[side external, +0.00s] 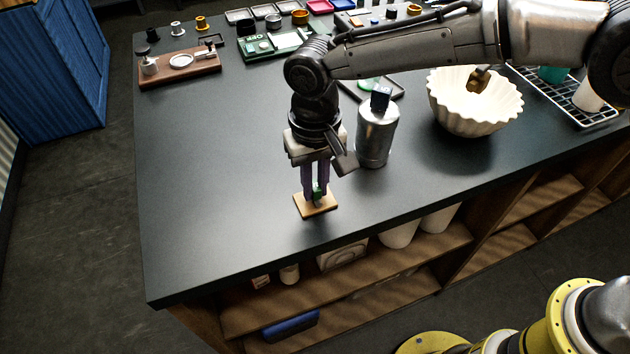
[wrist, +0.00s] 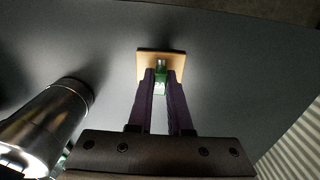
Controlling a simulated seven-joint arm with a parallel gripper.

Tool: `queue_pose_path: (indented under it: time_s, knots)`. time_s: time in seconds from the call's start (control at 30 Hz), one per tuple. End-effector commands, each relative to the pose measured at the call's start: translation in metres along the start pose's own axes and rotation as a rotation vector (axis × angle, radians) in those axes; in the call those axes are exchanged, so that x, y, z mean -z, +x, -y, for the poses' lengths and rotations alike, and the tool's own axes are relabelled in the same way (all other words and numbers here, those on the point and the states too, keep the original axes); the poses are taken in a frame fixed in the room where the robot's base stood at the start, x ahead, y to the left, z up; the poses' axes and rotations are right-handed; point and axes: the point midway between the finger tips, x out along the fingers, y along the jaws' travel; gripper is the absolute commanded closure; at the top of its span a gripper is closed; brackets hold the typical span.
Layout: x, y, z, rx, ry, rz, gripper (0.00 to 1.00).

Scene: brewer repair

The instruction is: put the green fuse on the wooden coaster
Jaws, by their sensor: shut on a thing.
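The green fuse (side external: 317,193) is between the purple fingertips of my gripper (side external: 315,192), which is shut on it. The fuse also shows in the wrist view (wrist: 161,78), with a metal end pointing away from the gripper (wrist: 161,82). The wooden coaster (side external: 312,209) is a small tan square near the front edge of the dark table, directly under the fuse. In the wrist view the coaster (wrist: 178,57) lies just beyond the fingertips. The fuse is over the coaster; I cannot tell whether its lower end touches the wood.
A silver canister (side external: 375,138) with a dark top stands close to the right of my gripper. A white fluted bowl (side external: 452,110) is further right. A wooden stand (side external: 165,74) and several coloured trays are at the back. The table's left part (side external: 200,180) is clear.

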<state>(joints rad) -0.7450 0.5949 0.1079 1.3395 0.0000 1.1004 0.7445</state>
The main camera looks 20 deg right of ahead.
Motion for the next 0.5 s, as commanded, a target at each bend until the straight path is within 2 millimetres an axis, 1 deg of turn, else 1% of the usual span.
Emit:
queue_pose_path:
  time_s: [0.17, 0.3, 0.33, 0.4, 0.5]
  knots:
    - [0.0001, -0.0008, 0.0001, 0.001, 0.000, -0.001, 1.00]
    - [0.0000, 0.0022, 0.0000, 0.001, 0.000, -0.001, 1.00]
    - [0.0001, 0.0026, 0.0000, 0.001, 0.000, -0.001, 0.81]
    - [0.0001, 0.0022, 0.0001, 0.001, 0.000, -0.001, 0.69]
    - [0.0001, 0.0021, 0.0001, 0.001, 0.000, -0.001, 0.53]
